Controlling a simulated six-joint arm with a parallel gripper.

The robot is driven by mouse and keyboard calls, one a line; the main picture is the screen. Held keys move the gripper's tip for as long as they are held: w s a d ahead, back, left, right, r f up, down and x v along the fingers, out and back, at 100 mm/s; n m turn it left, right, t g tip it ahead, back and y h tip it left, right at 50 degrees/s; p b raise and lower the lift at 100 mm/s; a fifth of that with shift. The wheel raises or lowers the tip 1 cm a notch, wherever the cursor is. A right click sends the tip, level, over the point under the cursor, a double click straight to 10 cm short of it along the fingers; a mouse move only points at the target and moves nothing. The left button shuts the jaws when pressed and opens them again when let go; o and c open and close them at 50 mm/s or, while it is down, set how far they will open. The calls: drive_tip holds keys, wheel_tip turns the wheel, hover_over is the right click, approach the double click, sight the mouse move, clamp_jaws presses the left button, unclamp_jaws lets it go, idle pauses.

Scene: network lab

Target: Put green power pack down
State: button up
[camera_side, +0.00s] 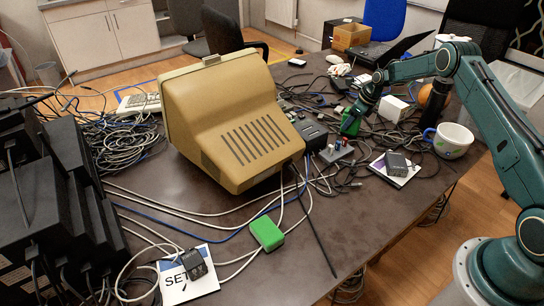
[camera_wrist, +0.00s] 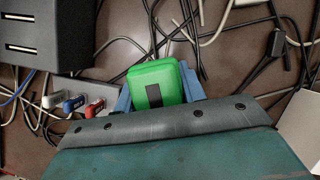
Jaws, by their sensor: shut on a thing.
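My gripper (camera_side: 350,125) is over the cluttered middle right of the table in the side view. In the wrist view my gripper (camera_wrist: 157,87) has its blue fingers on both sides of a bright green power pack (camera_wrist: 157,80) with a dark patch, shut on it. In the side view the pack is mostly hidden by my gripper; I cannot tell whether it touches the table. Another bright green block (camera_side: 267,233) lies on the table's front part, on or beside cables, away from my gripper.
A grey hub with coloured sticks (camera_wrist: 82,108) and a black box (camera_wrist: 45,35) stand left of the pack. A white mug (camera_side: 450,140), cards with black adapters (camera_side: 396,162) (camera_side: 194,263) and a beige monitor (camera_side: 225,125) surround the area.

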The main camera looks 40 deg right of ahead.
drive_tip(key=shift+f, duration=0.1)
drive_tip(key=o, duration=1.2)
drive_tip(key=shift+o, duration=0.2)
drive_tip(key=v, duration=1.2)
